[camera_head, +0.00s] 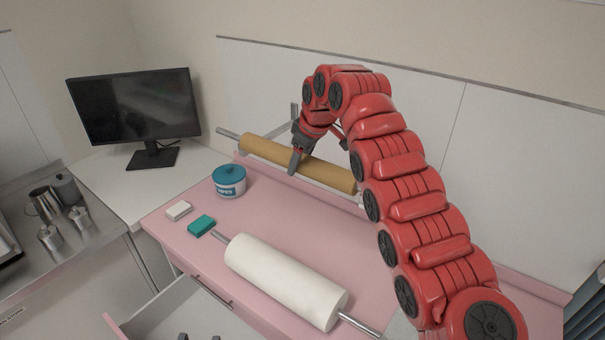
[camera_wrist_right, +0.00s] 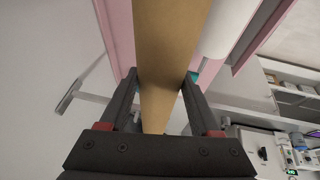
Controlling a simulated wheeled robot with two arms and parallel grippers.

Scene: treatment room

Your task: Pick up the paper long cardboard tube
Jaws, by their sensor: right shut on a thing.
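The long brown cardboard tube (camera_head: 264,152) lies level near the wall at the back of the pink counter, with a metal rod end sticking out at its left. My right gripper (camera_head: 296,160) reaches down over its middle and is shut on it. In the right wrist view the tube (camera_wrist_right: 168,50) runs between the two dark fingers (camera_wrist_right: 162,92), which touch its sides. In the head view the near finger hides a strip of the tube. I cannot tell whether the tube still touches its holder. My left gripper is not in view.
A white paper roll (camera_head: 285,280) on a metal rod lies in front on the pink counter (camera_head: 345,228). A teal-lidded tub (camera_head: 229,181), a white block (camera_head: 178,210) and a teal block (camera_head: 201,226) stand left. A monitor (camera_head: 134,105) is further left. An open drawer (camera_head: 170,318) juts out below.

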